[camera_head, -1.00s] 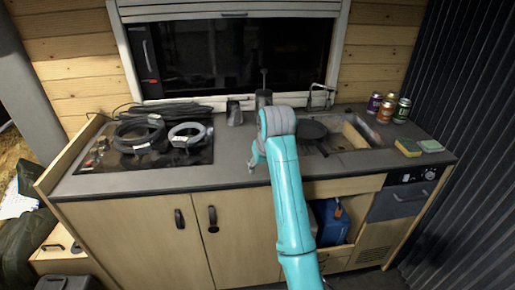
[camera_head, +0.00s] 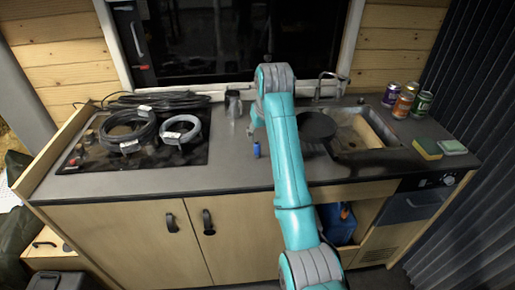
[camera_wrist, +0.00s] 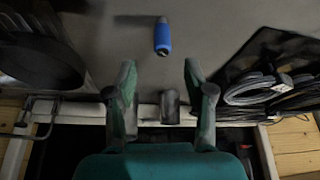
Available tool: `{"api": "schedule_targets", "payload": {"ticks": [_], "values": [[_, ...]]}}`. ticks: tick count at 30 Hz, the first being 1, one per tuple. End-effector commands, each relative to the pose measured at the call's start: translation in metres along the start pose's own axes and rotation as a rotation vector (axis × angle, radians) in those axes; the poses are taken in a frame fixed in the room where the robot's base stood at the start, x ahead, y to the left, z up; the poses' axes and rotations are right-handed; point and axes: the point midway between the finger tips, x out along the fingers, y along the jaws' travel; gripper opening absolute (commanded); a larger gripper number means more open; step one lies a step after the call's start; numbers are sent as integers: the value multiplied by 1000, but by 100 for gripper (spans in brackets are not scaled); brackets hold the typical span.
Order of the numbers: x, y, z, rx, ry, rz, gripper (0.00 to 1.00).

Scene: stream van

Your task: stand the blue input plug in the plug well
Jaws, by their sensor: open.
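My gripper (camera_wrist: 160,85) is open and empty, one finger on each side of the picture's middle. In the head view my arm mostly hides the gripper. A grey metal cup (camera_head: 234,104) stands at the back of the counter; a grey cup-like thing (camera_wrist: 170,107) shows between my fingers. I cannot tell whether either is the plug well.
Coiled cables (camera_head: 130,131) lie on the dark hob at left. A dark round pan (camera_head: 318,126) is right of my arm beside the sink (camera_head: 357,134). Cans (camera_head: 402,103) and sponges (camera_head: 427,149) are at far right. The counter left of the plug is clear.

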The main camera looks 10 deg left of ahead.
Motion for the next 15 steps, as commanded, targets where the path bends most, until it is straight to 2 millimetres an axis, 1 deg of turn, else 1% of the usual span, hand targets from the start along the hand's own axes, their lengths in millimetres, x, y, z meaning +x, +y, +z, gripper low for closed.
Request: {"api": "schedule_targets", "payload": {"ticks": [1, 3, 8, 15], "values": [[6, 0, 1, 0, -3, 0, 53], [12, 0, 0, 0, -1, 0, 53], [21, -1, 0, 0, -2, 0, 53], [53, -3, -2, 0, -3, 0, 53]]}}
